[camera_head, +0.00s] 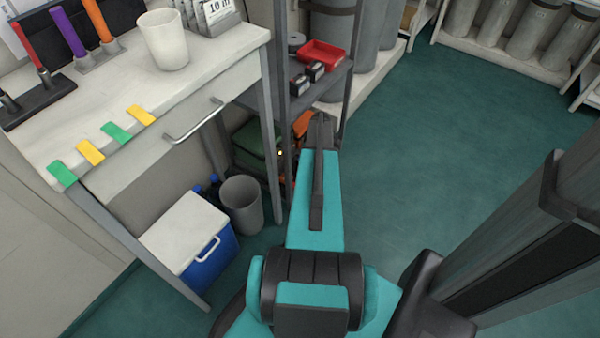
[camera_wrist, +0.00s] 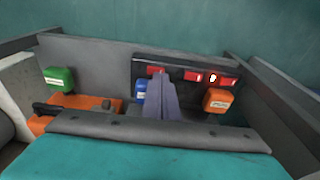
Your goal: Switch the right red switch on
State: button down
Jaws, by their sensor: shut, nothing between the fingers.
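In the wrist view, a dark panel strip carries red switches. The right red switch (camera_wrist: 228,81) is at its right end, another red switch (camera_wrist: 193,75) is to its left, and a further red piece (camera_wrist: 155,70) shows by my fingertips. A small bright spot with an orange rim (camera_wrist: 213,77) sits between the two right switches. My gripper (camera_wrist: 160,80) is shut and empty, in front of the strip's left part and left of the right switch. Whether it touches the panel, and the switch positions, I cannot tell. In the head view my arm hides the gripper.
Near the strip are an orange box (camera_wrist: 218,100), a blue box (camera_wrist: 140,90) and a green box (camera_wrist: 58,79). The head view shows a workbench (camera_head: 100,110), a blue-and-white cooler (camera_head: 190,240), a grey bin (camera_head: 242,205) and a shelf with a red tray (camera_head: 322,54).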

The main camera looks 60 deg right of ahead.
jog(key=shift+f, duration=0.65)
dwell(0.8)
jog(key=shift+r, duration=0.1)
notch_tip(320, 180, up, 7)
jog(key=p, duration=0.3)
dwell(0.8)
jog(key=shift+s, duration=0.2)
dwell(0.5)
